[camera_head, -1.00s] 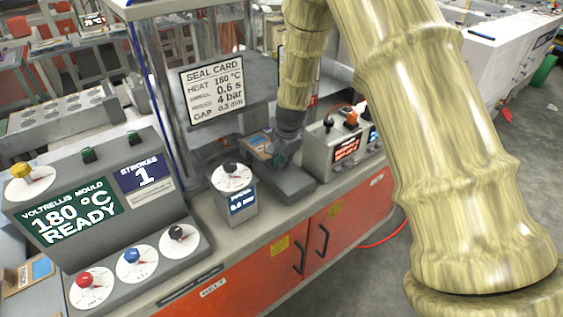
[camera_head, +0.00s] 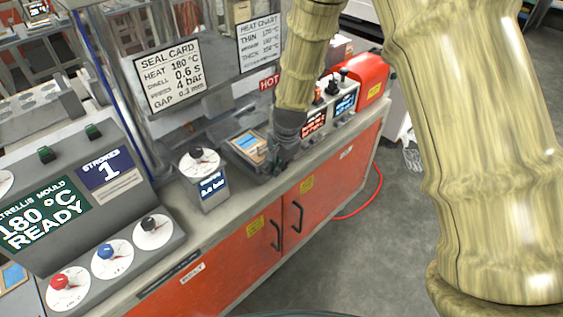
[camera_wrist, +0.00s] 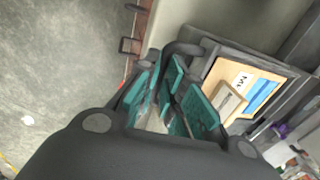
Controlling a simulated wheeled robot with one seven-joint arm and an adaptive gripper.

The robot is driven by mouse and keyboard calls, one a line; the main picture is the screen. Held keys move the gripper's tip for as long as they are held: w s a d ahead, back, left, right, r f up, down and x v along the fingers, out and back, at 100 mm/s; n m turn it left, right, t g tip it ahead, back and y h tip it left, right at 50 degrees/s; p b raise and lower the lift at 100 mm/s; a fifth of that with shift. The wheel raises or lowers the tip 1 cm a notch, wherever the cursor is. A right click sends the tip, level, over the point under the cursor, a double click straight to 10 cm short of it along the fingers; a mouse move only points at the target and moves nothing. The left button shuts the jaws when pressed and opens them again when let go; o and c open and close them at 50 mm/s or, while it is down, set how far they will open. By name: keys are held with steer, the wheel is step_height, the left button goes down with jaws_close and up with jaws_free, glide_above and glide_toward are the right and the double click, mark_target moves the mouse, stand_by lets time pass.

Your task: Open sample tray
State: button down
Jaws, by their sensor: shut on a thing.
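The sample tray (camera_head: 234,151) is a dark grey shallow drawer on the bench, holding a tan card with a blue and white label. It also shows at the right in the wrist view (camera_wrist: 212,72), with its dark handle (camera_wrist: 183,47) at the near edge. My gripper (camera_head: 280,160) is at the tray's front side. In the wrist view its teal-padded fingers (camera_wrist: 176,80) are shut at the handle. The fingers partly hide the grip. The tray stands slid out toward the bench front; how far is hard to tell.
A dial box (camera_head: 205,181) stands left of the tray, and a control box with knobs (camera_head: 313,122) stands right of it. Orange cupboard doors (camera_head: 262,236) are below. The grey floor (camera_head: 370,240) in front is clear apart from a red hose (camera_head: 362,208).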

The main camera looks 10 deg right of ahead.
steer(key=c, duration=1.5)
jaws_free()
steer(key=shift+r, duration=0.1)
steer(key=r, duration=0.3)
steer(key=s+d+r, duration=0.1)
steer(key=r, duration=0.3)
steer(key=s+r, duration=0.1)
steer(key=r, duration=0.3)
steer(key=shift+d+r, duration=0.2)
steer(key=shift+r, duration=0.05)
